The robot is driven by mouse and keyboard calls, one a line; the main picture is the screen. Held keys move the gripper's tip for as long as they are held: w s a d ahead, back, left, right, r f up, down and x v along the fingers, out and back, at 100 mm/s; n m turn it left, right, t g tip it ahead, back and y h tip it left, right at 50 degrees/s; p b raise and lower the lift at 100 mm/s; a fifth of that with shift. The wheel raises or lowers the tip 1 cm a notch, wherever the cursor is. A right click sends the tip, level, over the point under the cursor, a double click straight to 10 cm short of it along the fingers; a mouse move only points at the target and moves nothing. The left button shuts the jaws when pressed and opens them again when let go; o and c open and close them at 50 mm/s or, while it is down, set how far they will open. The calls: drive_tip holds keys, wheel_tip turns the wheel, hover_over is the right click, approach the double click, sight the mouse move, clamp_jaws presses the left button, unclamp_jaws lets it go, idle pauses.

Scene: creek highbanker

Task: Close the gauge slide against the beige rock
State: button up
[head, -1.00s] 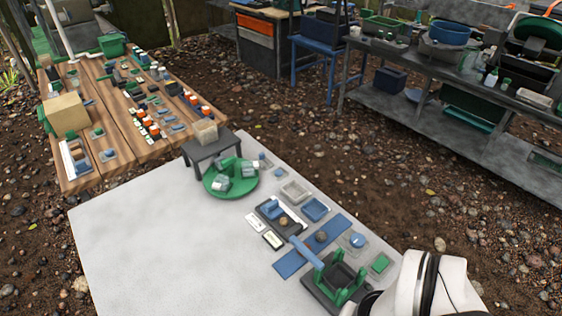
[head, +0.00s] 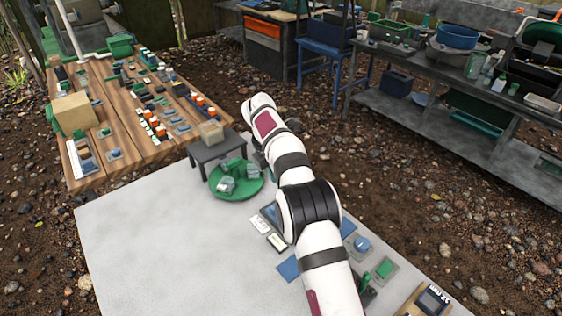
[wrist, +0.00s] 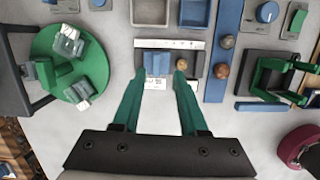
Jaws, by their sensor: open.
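The gauge (wrist: 195,44) is a small dark tray with a pale edge, lying on the grey table ahead of my gripper in the wrist view. Its blue slide (wrist: 157,63) sits toward the left. The beige rock (wrist: 184,61) sits to the right of the slide, with a narrow gap between them. My gripper (wrist: 160,74) is open, with its green fingertips apart on either side of the slide; the right tip overlaps the view close to the rock. Whether the tips touch anything cannot be told. In the head view, my arm hides the gripper and most of the gauge.
A green round tray (wrist: 97,52) with several pieces is at left. Label cards (head: 259,224) lie nearby. The table's left part is clear.

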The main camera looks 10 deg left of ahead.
drive_tip(key=shift+w+a+f+n, duration=0.1)
drive_tip(key=shift+a+f+n, duration=0.05)
drive_tip(key=shift+f, duration=0.25)
drive_tip(key=shift+w+a+f+n, duration=0.1)
drive_tip(key=shift+f+n, duration=0.05)
drive_tip(key=shift+f, duration=4.3)
clamp_jaws()
drive_tip(key=shift+r, duration=0.1)
